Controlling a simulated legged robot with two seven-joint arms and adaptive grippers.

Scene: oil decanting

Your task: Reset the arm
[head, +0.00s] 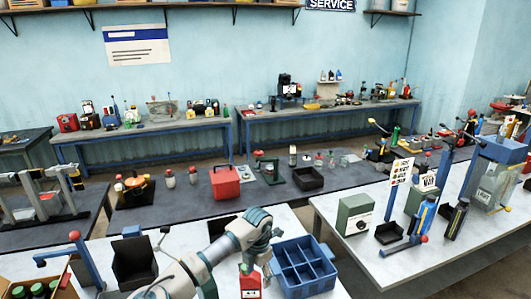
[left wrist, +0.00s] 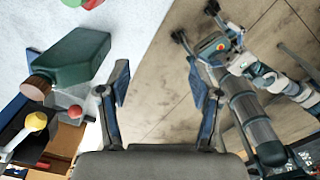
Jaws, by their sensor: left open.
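My left arm, white and teal, reaches in from the bottom of the head view, with its wrist end (head: 262,232) above the near white table, left of the blue crate. In the left wrist view my left gripper (left wrist: 158,85) is open, with nothing between its two fingers and bare floor behind. A dark green bottle with a brown cap (left wrist: 72,62) lies to the left of the fingers in that view, apart from them. My other arm (left wrist: 262,75) shows at the right there; its gripper is too small and unclear to read. The head view does not show it.
A blue divided crate (head: 302,270) and a red container (head: 250,284) stand on the near table, close to my left arm. A black bin (head: 134,262) and a lever with a red ball (head: 84,258) stand left. The right table holds bottles and a grey-green box (head: 355,214).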

